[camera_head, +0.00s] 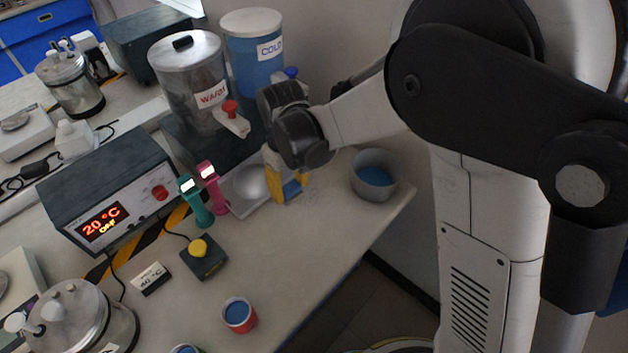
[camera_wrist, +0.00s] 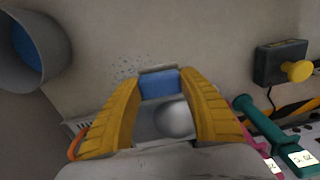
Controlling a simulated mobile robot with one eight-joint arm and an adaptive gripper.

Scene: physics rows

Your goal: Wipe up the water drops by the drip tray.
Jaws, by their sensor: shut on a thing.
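My gripper (camera_head: 285,181) has yellow fingers, which also show in the wrist view (camera_wrist: 160,92). It is shut on a small blue block (camera_wrist: 160,84), perhaps a sponge, which also shows at the fingertips in the head view (camera_head: 292,188). The water drops (camera_wrist: 124,69) are small clear specks on the counter, just beyond and left of the block in the wrist view. In the head view the drops (camera_head: 312,196) lie right of the fingertips. The grey drip tray (camera_head: 238,206) with a round silver bowl (camera_head: 250,182) is left of my gripper, partly hidden by it.
A grey tub with blue inside (camera_head: 373,175) stands right of the drops, near the counter edge. Warm (camera_head: 190,80) and cold (camera_head: 253,50) dispensers stand behind. Teal (camera_head: 197,205) and pink (camera_head: 213,190) handled devices stand left of the tray.

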